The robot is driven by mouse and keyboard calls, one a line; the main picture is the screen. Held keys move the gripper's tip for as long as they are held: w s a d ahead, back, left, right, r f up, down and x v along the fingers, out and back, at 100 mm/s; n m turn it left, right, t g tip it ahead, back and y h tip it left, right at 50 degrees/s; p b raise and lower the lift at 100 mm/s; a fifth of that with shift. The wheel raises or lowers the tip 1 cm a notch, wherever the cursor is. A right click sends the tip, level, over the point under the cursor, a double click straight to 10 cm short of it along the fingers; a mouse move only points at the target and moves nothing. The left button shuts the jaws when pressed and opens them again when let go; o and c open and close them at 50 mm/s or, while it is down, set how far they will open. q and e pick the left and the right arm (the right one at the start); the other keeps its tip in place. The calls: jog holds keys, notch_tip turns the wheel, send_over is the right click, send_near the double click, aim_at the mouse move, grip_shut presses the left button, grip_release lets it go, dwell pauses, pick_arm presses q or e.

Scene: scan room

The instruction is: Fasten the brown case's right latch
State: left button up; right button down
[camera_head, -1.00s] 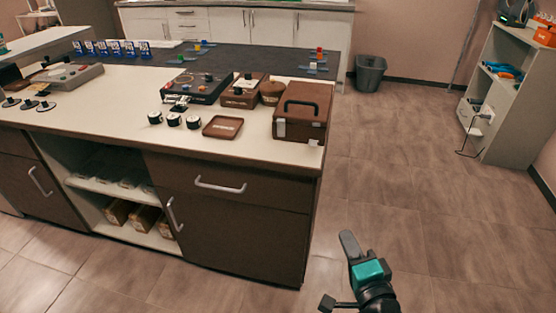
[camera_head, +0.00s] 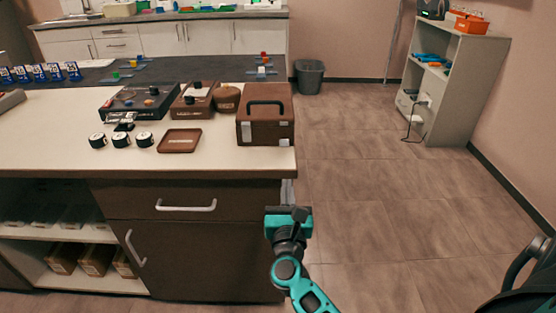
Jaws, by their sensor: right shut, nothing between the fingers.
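The brown case (camera_head: 264,127) with a dark top handle stands shut-looking near the right front corner of the white counter. Two pale latch pieces show on its front. The left one (camera_head: 246,131) sits higher, and the right latch (camera_head: 285,142) sits low near the case's bottom edge; its exact position is too small to tell. My right gripper (camera_head: 288,213) is shut and empty, in front of the counter's right corner, below the case and apart from it. My left gripper is not in view.
A brown tray (camera_head: 180,140), several small black-and-white round items and a dark device (camera_head: 139,101) stand left of the case. The floor (camera_head: 372,200) to the right is clear.

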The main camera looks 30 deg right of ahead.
aim_at(286, 168)
jog(key=x, duration=1)
jog(key=shift+r+p, duration=0.1)
jog(key=shift+p, duration=0.3)
